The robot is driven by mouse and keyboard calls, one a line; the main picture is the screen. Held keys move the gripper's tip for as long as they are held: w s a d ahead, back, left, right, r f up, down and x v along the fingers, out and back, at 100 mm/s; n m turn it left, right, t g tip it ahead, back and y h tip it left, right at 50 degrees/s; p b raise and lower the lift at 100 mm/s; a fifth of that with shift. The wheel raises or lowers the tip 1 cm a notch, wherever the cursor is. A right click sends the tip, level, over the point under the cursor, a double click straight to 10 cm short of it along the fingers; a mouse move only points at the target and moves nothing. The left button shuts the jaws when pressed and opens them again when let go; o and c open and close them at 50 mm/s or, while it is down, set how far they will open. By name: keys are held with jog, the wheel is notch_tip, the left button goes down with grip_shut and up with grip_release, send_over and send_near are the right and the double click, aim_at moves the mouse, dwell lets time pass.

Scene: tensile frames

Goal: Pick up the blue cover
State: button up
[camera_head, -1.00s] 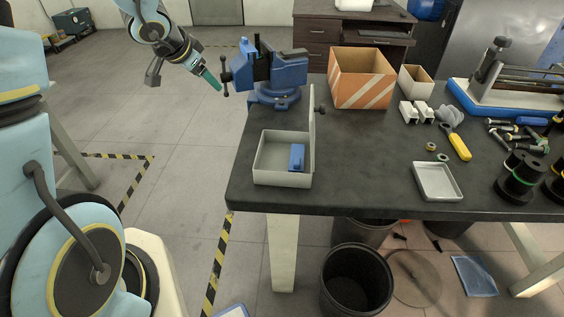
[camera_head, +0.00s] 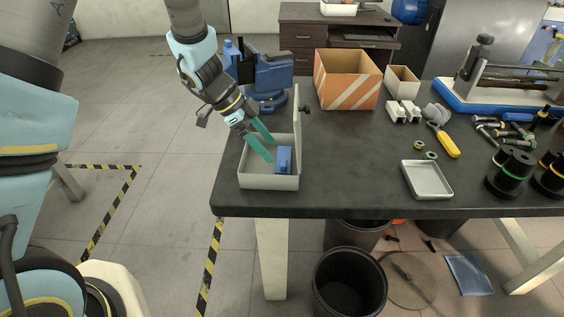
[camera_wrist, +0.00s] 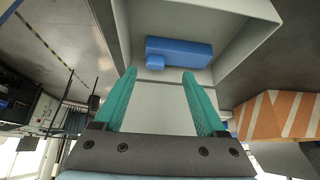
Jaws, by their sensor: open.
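The blue cover (camera_head: 284,159) is a small blue block lying inside a grey open box (camera_head: 268,183), near its right wall. In the wrist view the blue cover (camera_wrist: 180,52) lies on the box floor ahead of the fingertips, with a small step on its left end. My gripper (camera_head: 268,147) is over the box with its green fingers pointing down into it. The fingers are apart and empty, just left of the cover in the head view. The wrist view shows the open gripper (camera_wrist: 159,74) with the cover beyond the tips, not between them.
The box's raised grey lid (camera_head: 297,125) stands upright on its right side. A blue vise (camera_head: 266,80) is just behind the box. An orange striped carton (camera_head: 347,80) and a metal tray (camera_head: 427,180) are to the right. The tabletop between box and tray is clear.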

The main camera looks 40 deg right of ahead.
aim_at(283, 163)
jog(key=shift+s+p+x, duration=0.2)
jog(key=shift+s+x, duration=0.05)
jog(key=shift+x, duration=1.1)
jog(key=shift+s+p+x, duration=0.15)
jog(key=shift+s+x, duration=0.1)
jog(key=shift+x, duration=1.15)
jog(key=shift+r, duration=0.2)
grip_shut()
